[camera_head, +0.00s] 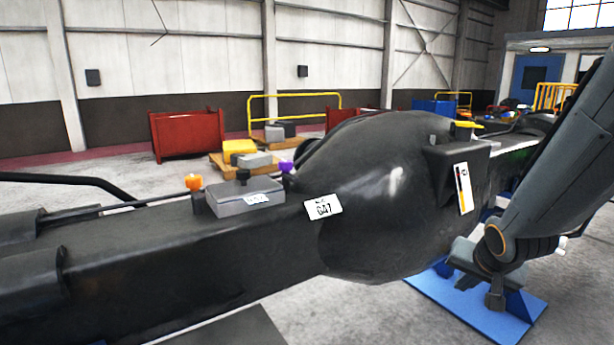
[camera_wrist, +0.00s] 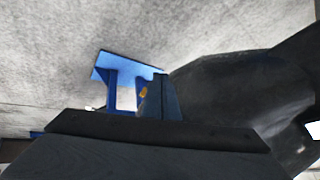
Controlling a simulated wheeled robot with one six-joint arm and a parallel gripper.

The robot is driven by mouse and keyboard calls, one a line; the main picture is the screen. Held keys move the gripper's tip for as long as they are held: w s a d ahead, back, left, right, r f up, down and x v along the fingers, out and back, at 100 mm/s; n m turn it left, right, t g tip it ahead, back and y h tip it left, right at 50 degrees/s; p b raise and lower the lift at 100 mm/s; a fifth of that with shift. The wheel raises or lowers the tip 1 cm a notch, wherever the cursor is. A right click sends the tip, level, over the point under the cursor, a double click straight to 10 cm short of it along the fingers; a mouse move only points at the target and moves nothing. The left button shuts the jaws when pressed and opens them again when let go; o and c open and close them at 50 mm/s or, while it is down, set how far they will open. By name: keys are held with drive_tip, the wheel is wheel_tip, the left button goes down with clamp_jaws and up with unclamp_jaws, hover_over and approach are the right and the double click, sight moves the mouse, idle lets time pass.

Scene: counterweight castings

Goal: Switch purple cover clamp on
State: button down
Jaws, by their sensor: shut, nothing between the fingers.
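The purple cover clamp (camera_head: 286,167) shows in the head view as a small purple head on a dark post, at the right end of a grey cover box (camera_head: 244,196) on the dark casting (camera_head: 150,258). It is too small to tell its switch position. My arm comes down at the right, and my gripper (camera_head: 482,283) is low beside the casting's right part, above a blue floor plate, well away from the purple clamp. It is shut and empty. The wrist view shows neither clamp nor clear fingertips; it shows a blue stand (camera_wrist: 122,70) and dark casting surfaces (camera_wrist: 240,90).
An orange-topped clamp (camera_head: 193,182) stands at the box's left end. A yellow lever (camera_head: 467,124) sits atop a bracket on the casting's right. The casting's rounded bulge (camera_head: 375,215) lies between my arm and the box. A red bin (camera_head: 187,134) stands behind, with floor between.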

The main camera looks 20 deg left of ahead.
drive_tip(key=w+a+r+m+t+y, duration=0.1)
drive_tip(key=w+a+r+t+y, duration=0.3)
drive_tip(key=w+a, duration=0.5)
drive_tip(key=w+a+r+g+y+p, duration=0.1)
drive_tip(key=a+r+y, duration=0.4)
drive_tip(key=a, duration=0.4)
drive_tip(key=w+a+r+m+g+y+p, duration=0.1)
drive_tip(key=a+r+g+y, duration=0.1)
drive_tip(key=a+r+y, duration=0.4)
drive_tip(key=a+r, duration=0.1)
drive_tip(key=a, duration=0.3)
drive_tip(key=shift+a+y+p, duration=0.2)
drive_tip(key=shift+y+p, duration=0.1)
drive_tip(key=shift+p, duration=0.05)
drive_tip(key=shift+w, duration=0.1)
drive_tip(key=p+x, duration=0.3)
drive_tip(key=x, duration=0.6)
drive_tip(key=shift+a, duration=0.45)
drive_tip(key=shift+s+a+p, duration=1)
drive_tip(key=shift+s+a, duration=0.05)
drive_tip(key=shift+s, duration=0.05)
drive_tip(key=shift+s+a+f, duration=0.1)
drive_tip(key=shift+s+a, duration=0.15)
drive_tip(key=shift+s, duration=0.05)
